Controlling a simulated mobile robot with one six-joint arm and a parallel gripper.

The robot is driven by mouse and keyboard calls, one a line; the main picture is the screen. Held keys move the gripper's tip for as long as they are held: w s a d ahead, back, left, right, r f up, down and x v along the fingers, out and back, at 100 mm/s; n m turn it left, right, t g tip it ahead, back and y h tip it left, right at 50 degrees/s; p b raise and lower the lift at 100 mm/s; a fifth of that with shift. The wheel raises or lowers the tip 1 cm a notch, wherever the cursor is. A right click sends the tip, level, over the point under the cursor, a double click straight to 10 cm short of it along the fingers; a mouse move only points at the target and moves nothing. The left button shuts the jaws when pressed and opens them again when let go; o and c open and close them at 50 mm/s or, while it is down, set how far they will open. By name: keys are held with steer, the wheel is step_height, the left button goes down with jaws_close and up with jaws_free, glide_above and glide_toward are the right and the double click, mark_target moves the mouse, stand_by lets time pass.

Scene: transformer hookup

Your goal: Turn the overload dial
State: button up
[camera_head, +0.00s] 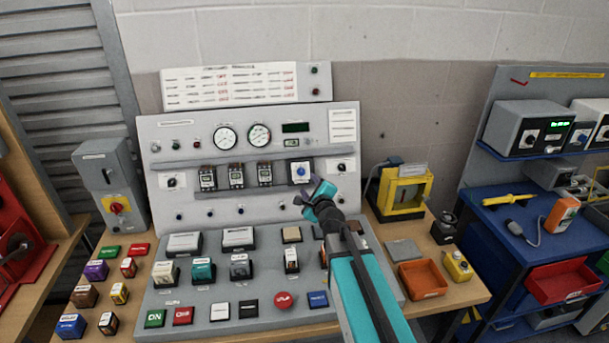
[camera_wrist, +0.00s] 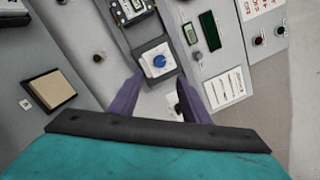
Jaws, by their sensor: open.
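The overload dial (camera_head: 301,171) is a blue round knob on a white plate, set in the upper right part of the grey control panel (camera_head: 240,128). In the wrist view the blue dial (camera_wrist: 159,61) has a white pointer mark and sits just beyond the fingertips. Whether a fingertip touches the dial's housing cannot be told.
Several breakers (camera_head: 236,176) stand left of the dial. A black switch (camera_head: 341,167) is close on its right. Blocks and buttons cover the sloped desk below. A yellow frame (camera_head: 403,192) and orange tray (camera_head: 422,279) stand to the right.

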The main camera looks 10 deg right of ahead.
mark_target(302, 172)
steer(key=shift+p+x, duration=0.65)
steer(key=shift+x, duration=5.5)
steer(key=c, duration=0.9)
steer(key=shift+d, duration=0.55)
steer(key=shift+c, duration=0.7)
steer(key=shift+a, duration=0.35)
